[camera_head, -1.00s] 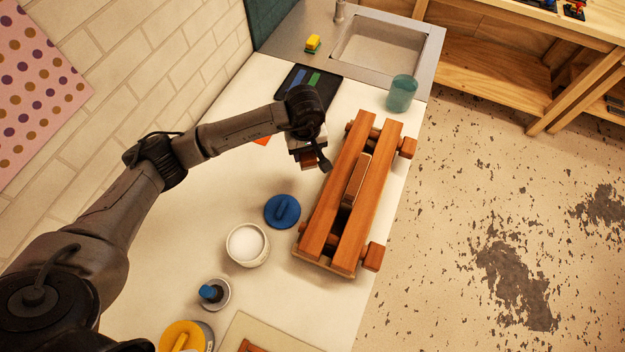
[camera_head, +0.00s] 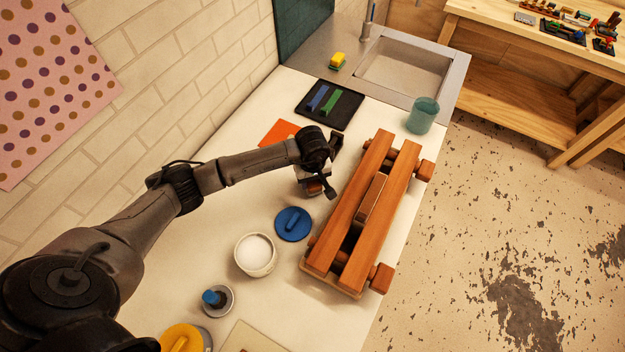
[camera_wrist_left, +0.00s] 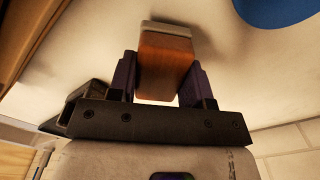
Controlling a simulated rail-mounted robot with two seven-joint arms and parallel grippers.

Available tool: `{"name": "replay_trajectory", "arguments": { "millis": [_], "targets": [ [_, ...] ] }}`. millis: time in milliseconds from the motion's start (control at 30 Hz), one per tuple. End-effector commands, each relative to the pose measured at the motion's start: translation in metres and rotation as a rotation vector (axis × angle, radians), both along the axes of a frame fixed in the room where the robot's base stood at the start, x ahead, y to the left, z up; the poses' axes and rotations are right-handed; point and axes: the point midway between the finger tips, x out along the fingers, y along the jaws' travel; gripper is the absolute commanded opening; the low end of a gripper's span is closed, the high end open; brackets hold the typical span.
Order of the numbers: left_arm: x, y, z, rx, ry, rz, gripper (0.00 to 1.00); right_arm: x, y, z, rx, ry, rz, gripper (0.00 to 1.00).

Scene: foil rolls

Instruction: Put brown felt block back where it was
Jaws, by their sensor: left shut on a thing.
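The brown felt block (camera_wrist_left: 165,68) is in my left gripper (camera_wrist_left: 160,80), with a wooden body and a pale grey layer at its far end in the left wrist view. The gripper's two purple fingers are shut on its sides. In the head view the block (camera_head: 315,187) shows small below my left gripper (camera_head: 318,178), left of the wooden press. A black tray (camera_head: 345,117) farther back holds a blue block (camera_head: 318,98) and a green block (camera_head: 331,103). The block appears above the white counter; its exact height cannot be told. My right gripper is out of view.
The wooden press (camera_head: 365,215) stands right of the gripper. A blue lid (camera_head: 292,224), a white pot (camera_head: 255,255) and a small blue-topped jar (camera_head: 217,299) lie nearer. An orange sheet (camera_head: 279,132) is partly behind my arm. A teal glass (camera_head: 422,115) stands by the sink.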

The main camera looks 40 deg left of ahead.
Motion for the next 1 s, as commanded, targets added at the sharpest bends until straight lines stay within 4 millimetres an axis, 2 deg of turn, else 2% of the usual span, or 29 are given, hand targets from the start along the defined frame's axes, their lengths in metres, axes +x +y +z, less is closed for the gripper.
{"name": "replay_trajectory", "arguments": {
  "millis": [100, 467, 500, 700, 767, 1000],
  "targets": [
    [-0.0002, -0.0001, -0.01, 0.0, 0.0, 0.001, 0.23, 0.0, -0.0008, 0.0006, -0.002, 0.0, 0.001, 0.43],
    [0.0, 0.0002, -0.014, 0.002, -0.001, 0.0, 0.23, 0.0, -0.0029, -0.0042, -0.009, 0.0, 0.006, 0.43],
    [-0.0001, 0.0001, -0.0133, 0.001, -0.001, 0.0, 0.47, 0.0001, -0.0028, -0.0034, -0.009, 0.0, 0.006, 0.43],
    [-0.0003, -0.0001, -0.0129, 0.001, -0.001, 0.0, 0.66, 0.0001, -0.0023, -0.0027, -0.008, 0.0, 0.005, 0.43],
    [-0.0003, -0.0001, -0.0129, 0.001, -0.001, -0.001, 0.71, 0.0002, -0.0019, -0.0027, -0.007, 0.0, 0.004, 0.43],
    [-0.0003, -0.0002, -0.0117, 0.0, 0.0, -0.001, 0.71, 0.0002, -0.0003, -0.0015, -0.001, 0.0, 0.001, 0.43]
  ]
}}
